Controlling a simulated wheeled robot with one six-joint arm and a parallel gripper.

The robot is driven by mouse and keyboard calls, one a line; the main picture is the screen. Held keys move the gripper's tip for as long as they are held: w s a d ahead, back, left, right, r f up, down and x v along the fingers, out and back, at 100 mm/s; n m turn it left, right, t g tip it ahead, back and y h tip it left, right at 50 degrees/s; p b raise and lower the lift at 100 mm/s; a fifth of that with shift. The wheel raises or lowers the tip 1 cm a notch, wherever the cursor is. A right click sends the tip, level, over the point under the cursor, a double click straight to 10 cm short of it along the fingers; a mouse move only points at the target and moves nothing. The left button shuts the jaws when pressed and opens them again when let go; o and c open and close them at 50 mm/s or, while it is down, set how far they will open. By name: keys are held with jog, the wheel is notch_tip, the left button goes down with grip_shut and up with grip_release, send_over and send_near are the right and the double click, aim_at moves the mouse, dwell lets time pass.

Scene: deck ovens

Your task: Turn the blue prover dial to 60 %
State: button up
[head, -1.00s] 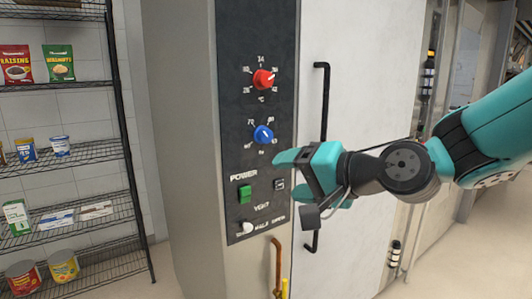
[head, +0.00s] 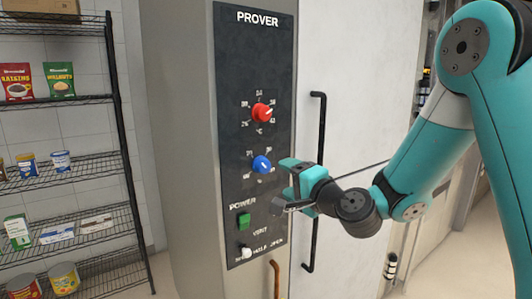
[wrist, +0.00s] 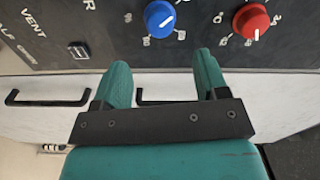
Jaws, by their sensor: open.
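The blue dial (head: 262,164) is on the dark prover panel (head: 228,140), below the red dial (head: 262,112). Its white pointer line points to the lower right in the head view; the small numbers around it are too blurred to read surely. The blue dial also shows in the wrist view (wrist: 160,19), beyond and between the fingertips, with the red dial (wrist: 251,20) to its right. My gripper (head: 284,182) is open and empty, just right of and below the blue dial in the head view. The fingers (wrist: 160,70) do not touch the dial.
Wire shelves (head: 60,235) with groceries stand at the left.

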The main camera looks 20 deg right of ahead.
aim_at(266, 167)
jog(key=p+x, duration=0.3)
jog(key=x, duration=0.1)
jog(key=p+x, duration=0.4)
jog(key=shift+w+r, duration=0.1)
jog(key=shift+r, duration=0.1)
jog(key=shift+w+a+f+p, duration=0.25)
jog(key=shift+w+p, duration=0.4)
jog(key=shift+s, duration=0.1)
jog(key=c, duration=0.9)
